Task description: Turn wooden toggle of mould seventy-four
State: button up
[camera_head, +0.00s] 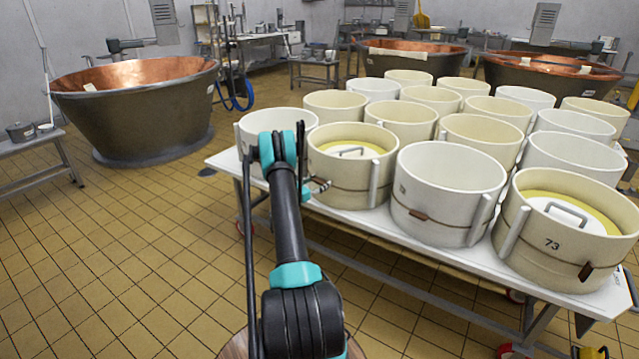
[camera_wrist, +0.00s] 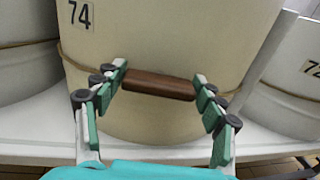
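Mould seventy-four (camera_wrist: 185,35) fills the wrist view, pale cream with a "74" label at its upper left. Its wooden toggle (camera_wrist: 158,85) is a brown bar on the band round the wall, nearly level, its right end slightly lower. My gripper (camera_wrist: 160,79) is open, with one finger at each end of the toggle. I cannot tell whether the fingers touch it. In the head view the mould (camera_head: 350,194) stands in the front row with a yellow disc and a handled lid inside. My gripper is at its front left; my arm partly hides it, and the toggle cannot be made out.
The white table (camera_head: 372,222) holds several moulds packed closely. A white mould (camera_head: 448,190) stands just right of seventy-four, and mould 73 (camera_head: 552,244) stands at the front right corner. A copper vat (camera_head: 140,110) is at the back left. The tiled floor at left is clear.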

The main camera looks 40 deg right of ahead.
jog(key=c, duration=0.6)
jog(key=shift+c, duration=0.2)
jog(key=shift+m, duration=0.4)
jog(key=m, duration=0.3)
jog(key=shift+m, duration=0.3)
jog(key=shift+a+m, duration=0.1)
jog(key=shift+m, duration=2.1)
jog(key=o, duration=1.2)
jog(key=shift+c, duration=0.2)
